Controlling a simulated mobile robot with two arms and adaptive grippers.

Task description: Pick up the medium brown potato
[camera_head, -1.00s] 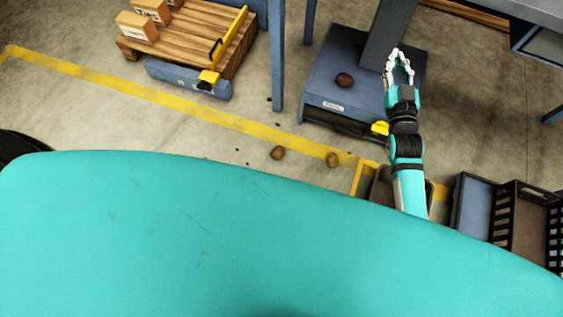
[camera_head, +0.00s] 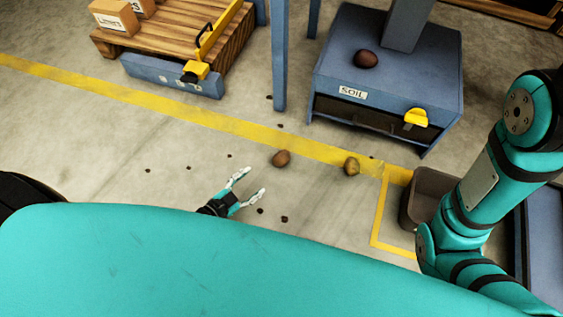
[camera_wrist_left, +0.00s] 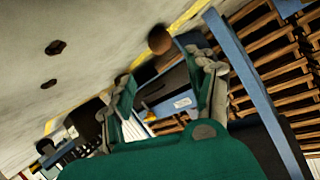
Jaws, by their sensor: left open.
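A brown potato (camera_head: 281,158) lies on the concrete floor beside the yellow line. A greenish-brown potato (camera_head: 351,166) lies to its right on the line. A darker brown potato (camera_head: 365,59) sits on top of the blue soil box. My left gripper (camera_head: 256,181) is open and empty, low in the head view, with its fingers pointing up and right towards the brown floor potato, apart from it. In the left wrist view a brown potato (camera_wrist_left: 160,39) shows beyond the open fingers. My right arm is at the right edge; its gripper is out of view.
The blue soil box (camera_head: 340,75) with a yellow handle (camera_head: 416,117) stands beyond the floor potatoes. A wooden pallet (camera_head: 180,40) with cartons is at upper left, by a blue post (camera_head: 279,60). A dark bin (camera_head: 428,195) is at right. Small dark clods dot the open floor.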

